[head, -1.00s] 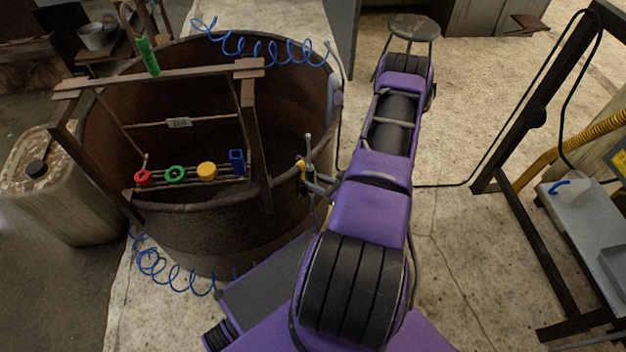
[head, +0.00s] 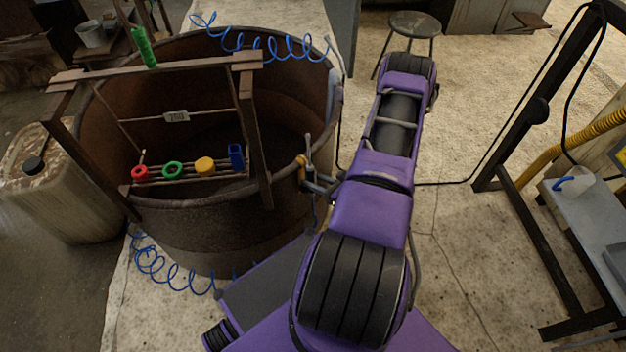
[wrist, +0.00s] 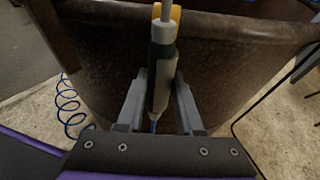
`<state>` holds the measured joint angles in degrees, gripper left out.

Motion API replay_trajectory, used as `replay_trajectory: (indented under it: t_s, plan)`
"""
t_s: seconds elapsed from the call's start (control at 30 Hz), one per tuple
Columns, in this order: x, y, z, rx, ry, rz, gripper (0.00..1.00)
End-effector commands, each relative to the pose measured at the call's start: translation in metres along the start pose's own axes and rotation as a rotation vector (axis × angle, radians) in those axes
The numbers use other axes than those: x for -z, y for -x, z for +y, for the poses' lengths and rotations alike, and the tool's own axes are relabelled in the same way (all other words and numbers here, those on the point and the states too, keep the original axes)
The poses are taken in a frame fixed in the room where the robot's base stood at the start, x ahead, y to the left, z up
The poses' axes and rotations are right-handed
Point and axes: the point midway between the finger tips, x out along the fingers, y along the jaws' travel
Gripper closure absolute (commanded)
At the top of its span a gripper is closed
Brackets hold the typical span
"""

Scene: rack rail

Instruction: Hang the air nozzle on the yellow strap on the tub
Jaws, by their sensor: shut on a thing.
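The air nozzle (wrist: 162,50) is grey and dark green. It stands roughly upright between my gripper's (wrist: 158,90) two grey fingers, which are shut on it. The rusty brown tub (head: 190,235) has a yellow strap (head: 302,161) at its right rim. In the wrist view the strap (wrist: 175,12) shows at the rim, directly behind the nozzle's upper end. In the head view the nozzle's thin grey upper part (head: 308,145) stands beside the strap, and my gripper is just outside the tub wall. I cannot tell whether the nozzle touches the strap.
A wooden rack (head: 160,72) spans the tub, with red (head: 140,172), green (head: 172,170), yellow (head: 204,165) and blue (head: 236,157) pieces. A coiled blue hose (head: 165,275) hangs at the tub's front left. A dark frame (head: 520,195) stands right. Floor between is mostly clear.

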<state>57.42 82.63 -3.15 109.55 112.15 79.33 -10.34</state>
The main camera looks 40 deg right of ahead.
Motion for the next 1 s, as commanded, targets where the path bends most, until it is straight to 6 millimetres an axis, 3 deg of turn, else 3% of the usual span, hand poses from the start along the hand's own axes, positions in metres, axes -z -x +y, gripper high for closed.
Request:
replay_trajectory:
  t_s: [0.2, 0.23, 0.43, 0.77, 0.87, 1.0]
  plan:
    - [0.000, 0.000, 0.000, 0.000, 0.001, -0.002, 0.92]
    - [0.000, 0.000, 0.000, 0.000, 0.001, -0.002, 0.63]
    - [0.000, 0.000, 0.000, 0.000, 0.000, -0.001, 0.30]
    - [0.000, 0.003, 0.000, 0.001, 0.000, 0.000, 0.30]
    - [0.000, 0.012, -0.001, 0.002, 0.000, 0.000, 0.30]
    - [0.000, 0.039, -0.002, 0.005, 0.000, 0.002, 0.30]
